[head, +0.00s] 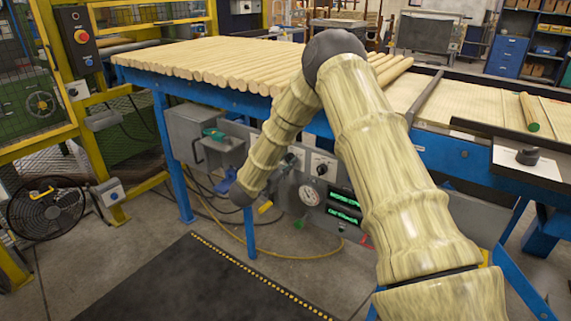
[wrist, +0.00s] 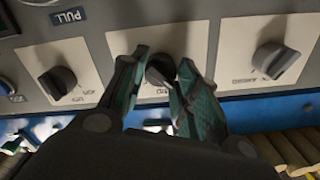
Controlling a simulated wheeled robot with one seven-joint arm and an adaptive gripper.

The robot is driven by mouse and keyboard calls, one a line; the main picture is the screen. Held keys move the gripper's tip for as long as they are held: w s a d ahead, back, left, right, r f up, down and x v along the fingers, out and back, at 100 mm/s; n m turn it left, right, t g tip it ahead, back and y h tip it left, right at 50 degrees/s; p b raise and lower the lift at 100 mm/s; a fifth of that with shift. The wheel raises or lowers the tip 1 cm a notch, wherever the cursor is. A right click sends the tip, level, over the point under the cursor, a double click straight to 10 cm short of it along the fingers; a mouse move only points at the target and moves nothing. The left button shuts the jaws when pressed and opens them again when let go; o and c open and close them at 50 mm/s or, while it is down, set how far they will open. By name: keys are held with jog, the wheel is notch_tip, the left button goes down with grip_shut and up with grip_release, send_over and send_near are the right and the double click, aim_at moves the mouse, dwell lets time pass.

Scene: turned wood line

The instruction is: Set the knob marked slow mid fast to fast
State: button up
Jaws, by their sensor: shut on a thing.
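In the wrist view my gripper (wrist: 165,85) has its two green fingers on either side of a dark round knob (wrist: 160,70) on a pale plate, and is shut on it. The fingers cover much of the knob and its plate, so I cannot read its marks or tell its setting. Two similar dark knobs sit on pale plates beside it, a left knob (wrist: 57,83) and a right knob (wrist: 273,60). Their small lettering is too blurred to read surely. In the head view my arm reaches down to the grey control panel, and my gripper is not clearly visible there.
The panel, under a blue-framed table (head: 140,78) of wooden dowels, also holds a round gauge (head: 310,195) and green displays (head: 343,205). A green-handled lever (head: 213,134) is left of it. A dark mat (head: 215,285) lies on the floor in front.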

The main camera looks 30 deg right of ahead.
jog(key=m+b, duration=0.1)
jog(key=m, duration=0.1)
jog(key=m+b, duration=0.1)
jog(key=m, duration=0.2)
jog(key=shift+s+f+m+b, duration=0.1)
jog(key=shift+f+m+b, duration=0.1)
jog(key=shift+m+b, duration=0.1)
jog(key=m+b, duration=0.3)
jog(key=m, duration=0.1)
jog(key=shift+f, duration=0.1)
jog(key=m+b, duration=0.2)
jog(key=m, duration=0.1)
jog(key=m+b, duration=0.3)
jog(key=shift+f+m, duration=0.2)
jog(key=shift+m, duration=0.2)
jog(key=shift+r+m+b, duration=0.1)
jog(key=shift+m+b, duration=1.7)
jog(key=o, duration=1)
jog(key=shift+r, duration=0.1)
jog(key=shift+a, duration=0.1)
